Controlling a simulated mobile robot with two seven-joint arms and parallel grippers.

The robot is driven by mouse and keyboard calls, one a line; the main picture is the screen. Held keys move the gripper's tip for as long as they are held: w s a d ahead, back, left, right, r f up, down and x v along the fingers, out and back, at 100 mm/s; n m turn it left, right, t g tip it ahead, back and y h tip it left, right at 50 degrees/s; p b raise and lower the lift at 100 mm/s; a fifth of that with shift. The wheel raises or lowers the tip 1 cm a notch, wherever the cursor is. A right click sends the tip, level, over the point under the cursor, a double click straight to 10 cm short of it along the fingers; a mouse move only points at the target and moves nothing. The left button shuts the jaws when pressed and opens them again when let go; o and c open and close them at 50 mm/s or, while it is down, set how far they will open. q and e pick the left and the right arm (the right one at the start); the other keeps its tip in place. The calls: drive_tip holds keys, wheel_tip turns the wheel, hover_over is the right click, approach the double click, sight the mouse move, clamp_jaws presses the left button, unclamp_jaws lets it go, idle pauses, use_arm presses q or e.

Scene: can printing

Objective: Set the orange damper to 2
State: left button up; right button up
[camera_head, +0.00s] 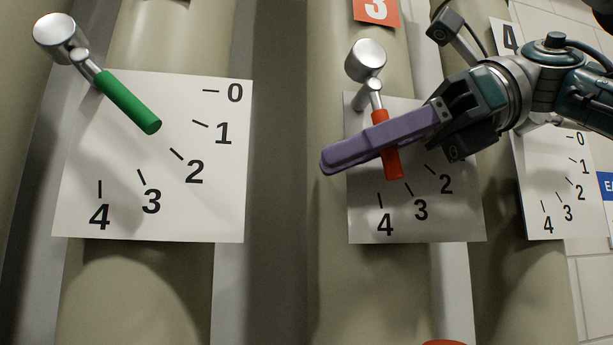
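The orange damper handle (393,166) hangs from a silver round hub (366,60) in front of a white scale plate (460,222). It points down and slightly right, its tip between the marks for 3 and 4, seemingly nearer 3. The mark for 2 (430,169) lies to the right of the tip. My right gripper (336,162) reaches in from the right. Its long purple finger crosses in front of the handle and hides its middle. The other finger is not clearly seen, so I cannot tell whether it grips the handle. My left gripper is out of view.
A green damper handle (128,102) on the left points down-right towards 2 on its own plate (80,215). Another scale plate (535,225) is at the right, partly behind my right arm. Thick beige pipes (370,290) stand behind the plates. An orange sign (376,10) shows 3.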

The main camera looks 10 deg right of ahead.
clamp_jaws()
idle(1.1)
